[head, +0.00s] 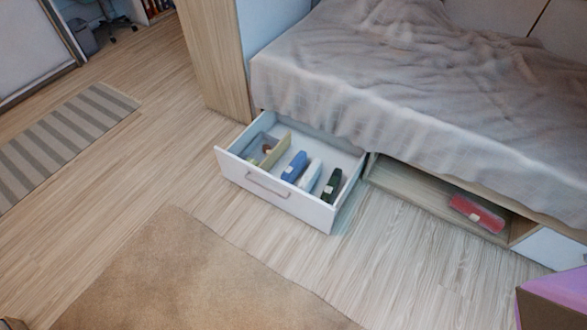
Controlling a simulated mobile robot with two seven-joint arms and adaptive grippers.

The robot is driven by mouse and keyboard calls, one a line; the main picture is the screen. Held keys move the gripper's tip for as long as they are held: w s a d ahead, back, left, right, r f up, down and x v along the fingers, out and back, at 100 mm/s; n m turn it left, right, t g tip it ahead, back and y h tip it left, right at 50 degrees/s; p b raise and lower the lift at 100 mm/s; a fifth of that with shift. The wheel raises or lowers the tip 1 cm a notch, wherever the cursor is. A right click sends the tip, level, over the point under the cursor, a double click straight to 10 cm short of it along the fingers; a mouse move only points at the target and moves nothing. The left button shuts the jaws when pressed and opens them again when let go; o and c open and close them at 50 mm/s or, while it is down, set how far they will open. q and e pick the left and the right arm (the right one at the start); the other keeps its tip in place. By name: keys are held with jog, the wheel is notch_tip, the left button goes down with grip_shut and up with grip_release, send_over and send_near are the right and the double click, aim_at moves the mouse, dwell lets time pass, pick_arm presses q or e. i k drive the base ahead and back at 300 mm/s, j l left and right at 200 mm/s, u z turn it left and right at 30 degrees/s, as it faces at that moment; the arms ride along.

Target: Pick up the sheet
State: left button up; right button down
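A rumpled grey-beige sheet or blanket (400,80) covers the bed and hangs over its front edge. Below it, a white drawer (282,191) is pulled open. Inside the drawer lie a blue folded item (295,166), a pale blue-white one (311,175) and a dark green one (332,185). A red folded item (477,213) lies in the open compartment under the bed at the right. I cannot tell whether any of these folded items is a sheet. Neither of my grippers is in view.
A yellowish divider (276,151) splits the drawer, with small items to its left. A brown rug (190,275) lies on the floor in front. A striped rug (65,140) lies at the left. A purple object (560,292) is at the lower right. Wooden floor between is clear.

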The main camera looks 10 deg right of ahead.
aim_at(331, 188)
jog(key=k+j, duration=0.1)
jog(key=i+l+z, duration=0.35)
jog(key=l, duration=0.15)
jog(key=i+l+z, duration=0.5)
jog(key=i, duration=0.4)
